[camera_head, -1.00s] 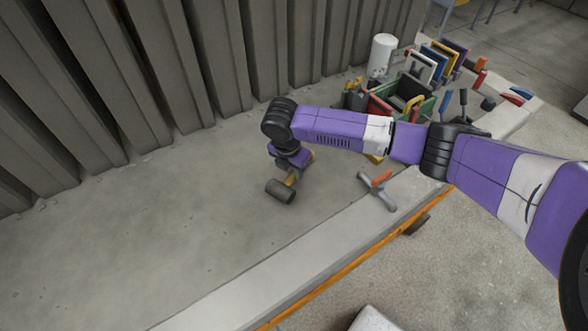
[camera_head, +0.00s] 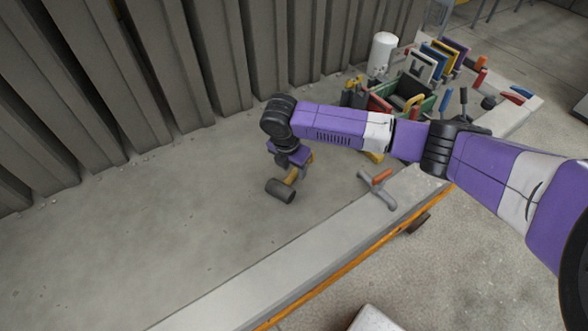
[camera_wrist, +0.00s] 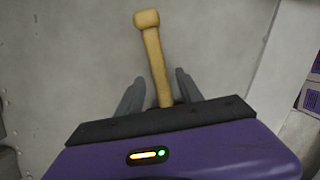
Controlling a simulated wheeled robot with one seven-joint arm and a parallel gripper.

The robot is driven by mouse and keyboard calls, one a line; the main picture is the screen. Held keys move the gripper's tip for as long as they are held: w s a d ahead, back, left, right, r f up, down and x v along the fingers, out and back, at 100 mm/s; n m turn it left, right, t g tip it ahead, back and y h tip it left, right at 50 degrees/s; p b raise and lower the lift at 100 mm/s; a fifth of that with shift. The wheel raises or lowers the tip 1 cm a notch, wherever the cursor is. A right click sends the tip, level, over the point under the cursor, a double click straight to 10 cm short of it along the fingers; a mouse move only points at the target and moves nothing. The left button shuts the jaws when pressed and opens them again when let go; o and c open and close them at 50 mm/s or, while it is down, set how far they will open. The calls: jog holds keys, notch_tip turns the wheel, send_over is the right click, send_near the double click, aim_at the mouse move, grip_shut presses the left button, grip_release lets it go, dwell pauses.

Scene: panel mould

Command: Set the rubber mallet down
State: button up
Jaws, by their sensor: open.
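The rubber mallet has a dark cylindrical head (camera_head: 280,191) and a pale wooden handle (camera_wrist: 156,58). In the head view its head lies on the grey slab (camera_head: 180,235), with the handle running up under my gripper (camera_head: 297,173). In the wrist view my gripper (camera_wrist: 159,77) is open. Its two grey fingers stand on either side of the handle with gaps to both. The mallet head is hidden behind the gripper body in the wrist view.
A grey tool with an orange part (camera_head: 378,188) lies right of the mallet near the slab's edge. A green tool crate (camera_head: 425,108), a white cylinder (camera_head: 381,54) and coloured tools crowd the back right. A corrugated wall (camera_head: 190,70) stands behind. The slab's left is clear.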

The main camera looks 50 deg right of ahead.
aim_at(289, 178)
jog(key=b+v, duration=0.1)
jog(key=v, duration=1)
jog(key=w+a+m+t+y, duration=0.1)
jog(key=w+a+t+y, duration=0.2)
jog(key=a, duration=0.9)
jog(key=w+a+m+t+y, duration=0.1)
jog(key=w+a+t+y, duration=0.2)
jog(key=a, duration=0.9)
jog(key=a+r+m+t+y, duration=0.2)
jog(key=a+r+m, duration=0.1)
jog(key=a, duration=0.4)
jog(key=a+r+m+t+y, duration=0.2)
jog(key=a+r+m, duration=0.15)
jog(key=a, duration=0.35)
jog(key=s+d+f+m+t+h, duration=0.2)
jog(key=s+d+f+m+h, duration=0.15)
jog(key=s+m, duration=0.45)
jog(key=s+d+f+m+t+h, duration=0.2)
jog(key=s+d+f+m, duration=0.15)
jog(key=s, duration=0.85)
jog(key=s+d+r+h, duration=0.1)
jog(key=s+d+r, duration=0.1)
jog(key=s+d, duration=0.3)
jog(key=s+d+r+h, duration=0.1)
jog(key=s+d+r, duration=0.2)
jog(key=s, duration=0.9)
jog(key=d, duration=0.3)
jog(key=shift+s+d+r+n+t, duration=0.2)
jog(key=shift+r+n+t, duration=0.1)
jog(key=shift+n, duration=0.1)
